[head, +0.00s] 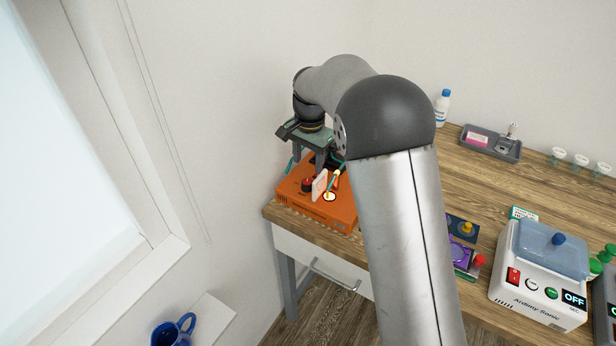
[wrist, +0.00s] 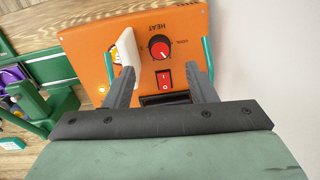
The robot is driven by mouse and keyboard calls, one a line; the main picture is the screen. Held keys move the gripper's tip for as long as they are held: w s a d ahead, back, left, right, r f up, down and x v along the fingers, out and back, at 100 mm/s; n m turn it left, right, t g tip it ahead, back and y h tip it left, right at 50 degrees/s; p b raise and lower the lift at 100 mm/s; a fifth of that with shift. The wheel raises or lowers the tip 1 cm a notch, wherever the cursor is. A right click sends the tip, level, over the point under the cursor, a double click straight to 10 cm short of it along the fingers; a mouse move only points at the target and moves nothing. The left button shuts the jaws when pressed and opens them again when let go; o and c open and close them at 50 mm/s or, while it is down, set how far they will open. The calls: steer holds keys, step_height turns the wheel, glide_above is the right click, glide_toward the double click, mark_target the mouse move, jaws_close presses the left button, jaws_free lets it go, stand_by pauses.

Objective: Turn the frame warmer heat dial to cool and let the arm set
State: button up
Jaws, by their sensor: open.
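The orange frame warmer (head: 335,215) stands at the table's left end; its panel fills the wrist view (wrist: 80,45). The heat dial (wrist: 160,48) is a black ring with a red centre, under the word HEAT; a small label is at its right. Where its pointer sits is too small to tell. The dial shows dark red in the head view (head: 307,185). My gripper (head: 314,172) is over the warmer, fingers apart.
A red rocker switch (wrist: 163,79) is beside the dial. A pale upright plate (wrist: 129,48) stands close to my left finger in the wrist view. The white sonic bath (head: 535,290), a grey tray (head: 490,146) and a bottle (head: 442,107) stand to the right. A wall is close at left.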

mark_target(307, 182)
step_height(307, 182, down, 8)
steer(key=shift+w+a+r+p, duration=0.1)
steer(key=shift+r+p, duration=0.15)
steer(key=shift+p, duration=0.3)
steer(key=c, duration=1)
